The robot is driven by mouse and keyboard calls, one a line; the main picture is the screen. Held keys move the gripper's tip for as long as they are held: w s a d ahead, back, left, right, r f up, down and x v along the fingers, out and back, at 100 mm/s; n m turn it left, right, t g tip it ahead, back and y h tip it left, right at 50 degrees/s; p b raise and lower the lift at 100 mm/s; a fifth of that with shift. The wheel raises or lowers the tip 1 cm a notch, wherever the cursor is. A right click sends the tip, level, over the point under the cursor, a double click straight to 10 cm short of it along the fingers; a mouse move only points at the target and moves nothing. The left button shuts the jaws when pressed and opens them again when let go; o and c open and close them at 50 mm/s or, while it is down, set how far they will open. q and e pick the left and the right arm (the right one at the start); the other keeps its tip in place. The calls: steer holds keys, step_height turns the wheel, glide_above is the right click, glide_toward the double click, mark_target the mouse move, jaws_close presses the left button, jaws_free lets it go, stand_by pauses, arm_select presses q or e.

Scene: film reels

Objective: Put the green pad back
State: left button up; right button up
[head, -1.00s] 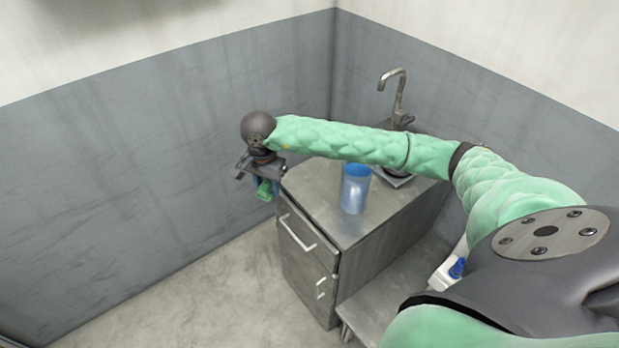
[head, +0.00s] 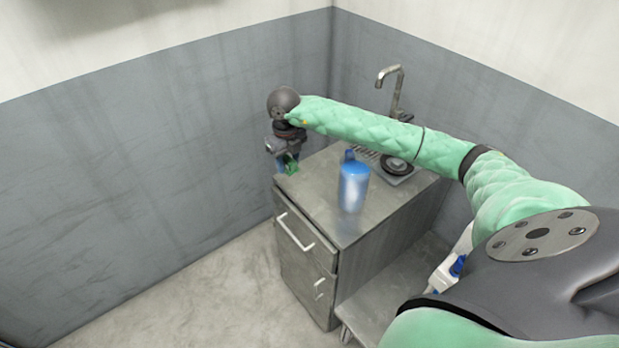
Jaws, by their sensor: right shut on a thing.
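The green pad (head: 291,164) is small in the head view, at the back left corner of the metal cabinet top (head: 322,205). My right gripper (head: 286,163) points down there and is shut on the pad, with the fingers partly hiding it. I cannot tell whether the pad touches the top. My left gripper is not in view.
A blue bottle (head: 353,186) stands on the cabinet top, right of the gripper. Behind it are a sink (head: 397,170) and a tall faucet (head: 392,90). A white and blue bottle (head: 446,274) sits lower right. Grey walls close off the back and left.

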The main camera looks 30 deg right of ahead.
steer(key=w+d+m+b, duration=0.15)
steer(key=d+m, duration=0.55)
steer(key=m, duration=0.8)
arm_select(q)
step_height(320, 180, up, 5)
arm_select(e)
steer(key=m+p, duration=0.3)
steer(key=m, duration=0.1)
glide_above(310, 176)
step_height(310, 176, down, 6)
steer(key=shift+a, duration=0.1)
steer(key=shift+f+p, duration=0.55)
steer(key=shift+f, duration=1.5)
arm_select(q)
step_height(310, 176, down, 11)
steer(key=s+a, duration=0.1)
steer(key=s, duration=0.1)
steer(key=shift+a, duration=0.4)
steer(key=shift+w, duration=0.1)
arm_select(e)
steer(key=shift+f, duration=0.1)
steer(key=o, duration=0.9)
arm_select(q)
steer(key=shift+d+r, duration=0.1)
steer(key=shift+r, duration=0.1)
arm_select(e)
steer(key=shift+o, duration=0.2)
